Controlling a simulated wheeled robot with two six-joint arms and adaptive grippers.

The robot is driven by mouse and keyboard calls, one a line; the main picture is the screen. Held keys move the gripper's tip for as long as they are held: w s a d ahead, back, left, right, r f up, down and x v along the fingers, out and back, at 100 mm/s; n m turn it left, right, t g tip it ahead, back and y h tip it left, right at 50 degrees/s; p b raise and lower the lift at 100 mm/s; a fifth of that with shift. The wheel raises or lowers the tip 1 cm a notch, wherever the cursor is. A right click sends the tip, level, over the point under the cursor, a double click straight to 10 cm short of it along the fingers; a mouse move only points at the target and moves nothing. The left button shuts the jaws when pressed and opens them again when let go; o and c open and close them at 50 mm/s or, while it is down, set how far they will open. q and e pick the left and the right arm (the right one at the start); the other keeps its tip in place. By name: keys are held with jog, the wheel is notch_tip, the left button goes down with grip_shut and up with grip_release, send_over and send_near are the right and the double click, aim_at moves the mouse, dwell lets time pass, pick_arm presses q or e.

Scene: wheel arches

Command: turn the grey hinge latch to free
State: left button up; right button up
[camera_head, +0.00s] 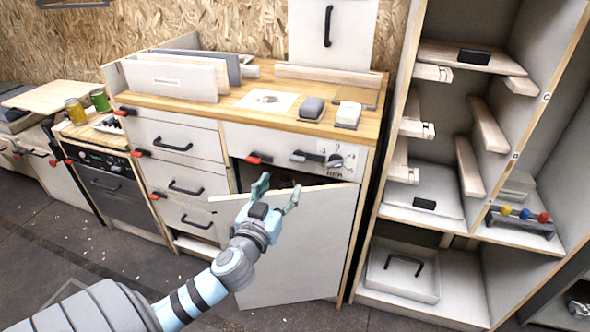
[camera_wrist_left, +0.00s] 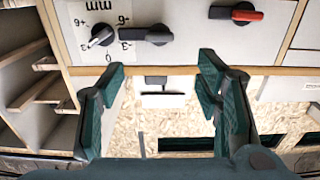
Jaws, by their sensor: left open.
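The grey hinge latch (camera_head: 307,157) sits on the white front panel below the worktop, left of a dial (camera_head: 335,160). It lies roughly level. In the left wrist view the grey latch (camera_wrist_left: 146,36) shows upside down beside the dial, beyond the fingertips. My left gripper (camera_head: 277,190) is open and empty, below and slightly left of the latch, above the cabinet door's top edge. In the left wrist view its fingers (camera_wrist_left: 160,70) are spread apart, with no contact on the latch. My right gripper is not in view.
The white cabinet door (camera_head: 300,245) stands ajar under the panel. A red-tipped latch (camera_head: 257,158) is left of the grey one. Drawers with black handles (camera_head: 186,188) are to the left, and a tall open shelf unit (camera_head: 400,180) stands at the right.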

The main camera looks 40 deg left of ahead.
aim_at(297, 160)
pick_arm(q)
jog(key=b+x, duration=0.1)
jog(key=x, duration=1.1)
grip_shut()
